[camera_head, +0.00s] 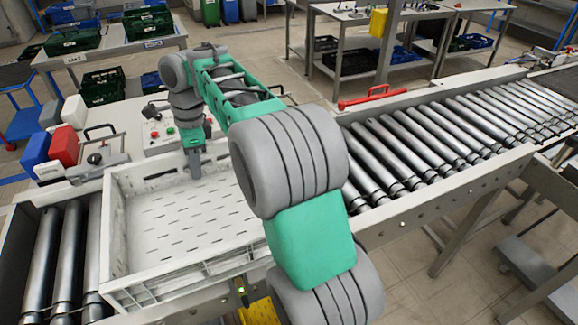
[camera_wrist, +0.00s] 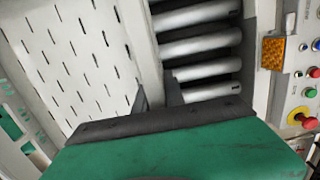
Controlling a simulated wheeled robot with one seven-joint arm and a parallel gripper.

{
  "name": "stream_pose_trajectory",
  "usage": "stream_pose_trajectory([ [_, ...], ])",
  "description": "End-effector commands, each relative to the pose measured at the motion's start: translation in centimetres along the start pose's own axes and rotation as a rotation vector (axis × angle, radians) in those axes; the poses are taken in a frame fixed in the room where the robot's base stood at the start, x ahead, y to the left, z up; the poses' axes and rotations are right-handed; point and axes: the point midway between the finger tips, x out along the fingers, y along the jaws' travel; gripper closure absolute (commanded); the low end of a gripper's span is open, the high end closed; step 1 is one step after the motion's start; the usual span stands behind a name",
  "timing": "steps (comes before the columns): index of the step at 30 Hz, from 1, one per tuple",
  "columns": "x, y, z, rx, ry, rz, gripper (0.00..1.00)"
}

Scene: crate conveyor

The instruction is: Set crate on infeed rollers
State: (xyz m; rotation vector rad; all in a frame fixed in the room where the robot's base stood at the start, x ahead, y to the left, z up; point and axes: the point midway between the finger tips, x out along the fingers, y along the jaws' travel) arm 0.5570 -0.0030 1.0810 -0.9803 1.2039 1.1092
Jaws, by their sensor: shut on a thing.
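The crate is an empty pale grey-white box with a slotted floor. In the head view its near wall (camera_head: 185,283) lies along the near side of the conveyor. My gripper (camera_head: 195,172) points down at the crate's far wall and is shut on it. In the wrist view the two dark fingertips (camera_wrist: 156,95) straddle the crate's wall (camera_wrist: 142,45). The infeed rollers (camera_head: 68,255) show left of the crate and bare rollers (camera_wrist: 200,47) lie beside it in the wrist view. The crate looks level over the conveyor; its underside is hidden, so contact with the rollers cannot be told.
More bare rollers (camera_head: 440,140) run to the right behind my arm. A control box (camera_head: 165,137) with buttons stands beyond the crate, near red (camera_head: 65,146) and blue (camera_head: 36,150) bins. A red handle (camera_head: 370,97) lies by the far rail. Tables stand farther back.

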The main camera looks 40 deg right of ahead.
Motion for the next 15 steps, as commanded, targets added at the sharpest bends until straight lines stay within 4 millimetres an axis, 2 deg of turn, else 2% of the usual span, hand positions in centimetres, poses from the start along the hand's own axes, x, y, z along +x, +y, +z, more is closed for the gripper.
stream_pose_trajectory([
  [5, 0.8, -1.2, -1.6, 0.003, 0.001, 0.0, 1.0],
  [13, 3.3, -5.8, -7.4, 0.001, 0.001, 0.001, 1.0],
  [15, 5.1, -6.6, -8.6, 0.001, 0.001, 0.001, 1.0],
])
